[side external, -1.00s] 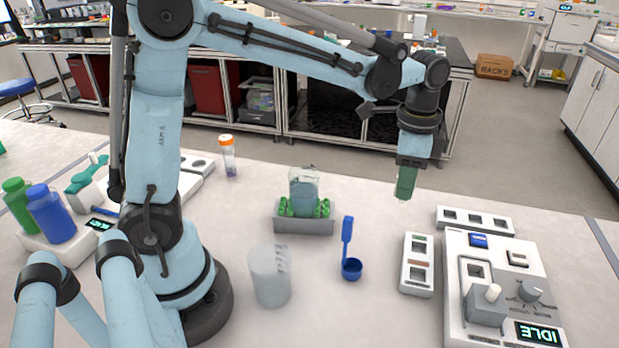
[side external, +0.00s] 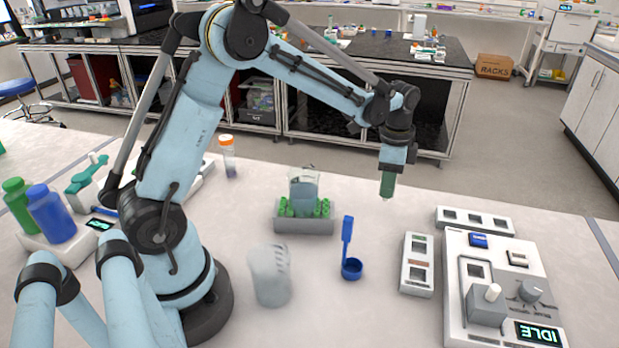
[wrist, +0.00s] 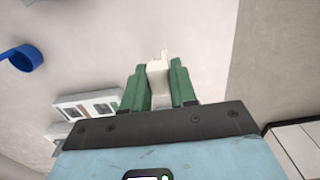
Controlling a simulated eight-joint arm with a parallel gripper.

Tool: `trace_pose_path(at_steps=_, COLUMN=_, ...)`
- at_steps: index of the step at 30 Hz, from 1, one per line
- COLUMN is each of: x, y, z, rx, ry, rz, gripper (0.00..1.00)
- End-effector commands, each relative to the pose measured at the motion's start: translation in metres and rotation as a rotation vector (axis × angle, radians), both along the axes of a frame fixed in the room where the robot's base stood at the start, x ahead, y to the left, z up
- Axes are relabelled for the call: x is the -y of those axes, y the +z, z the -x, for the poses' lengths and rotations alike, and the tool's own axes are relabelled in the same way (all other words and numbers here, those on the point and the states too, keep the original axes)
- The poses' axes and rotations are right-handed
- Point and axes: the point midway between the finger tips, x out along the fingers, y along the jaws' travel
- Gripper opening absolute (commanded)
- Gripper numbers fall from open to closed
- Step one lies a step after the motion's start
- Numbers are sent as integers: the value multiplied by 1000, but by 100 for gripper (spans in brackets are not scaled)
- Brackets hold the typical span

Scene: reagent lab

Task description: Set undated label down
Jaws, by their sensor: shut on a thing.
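My gripper (side external: 387,187) hangs above the back edge of the bench, in the air, fingers pointing down. In the wrist view its green fingers (wrist: 158,82) are shut on a small white piece, the label (wrist: 157,72), whose tip sticks out past the fingertips. No writing on it can be read. In the side view the label is too small to make out between the fingers.
A two-slot holder (side external: 417,265) and a three-slot holder (side external: 475,219) stand beside the instrument marked IDLE (side external: 500,290). A blue scoop (side external: 351,268), a beaker (side external: 270,275) and a grey tray (side external: 304,226) with a jar stand left. Bench between gripper and scoop is clear.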

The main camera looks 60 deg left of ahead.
Motion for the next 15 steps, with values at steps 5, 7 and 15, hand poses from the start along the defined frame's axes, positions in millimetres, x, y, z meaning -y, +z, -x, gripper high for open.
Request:
trace_pose_path(at_steps=5, x=0, y=-25, z=0, rx=0, ry=0, rz=0, gripper=0)
trace_pose_path(at_steps=7, x=0, y=-29, z=0, rx=0, ry=0, rz=0, gripper=0)
trace_pose_path(at_steps=15, x=0, y=-30, z=0, rx=0, ry=1, rz=0, gripper=0)
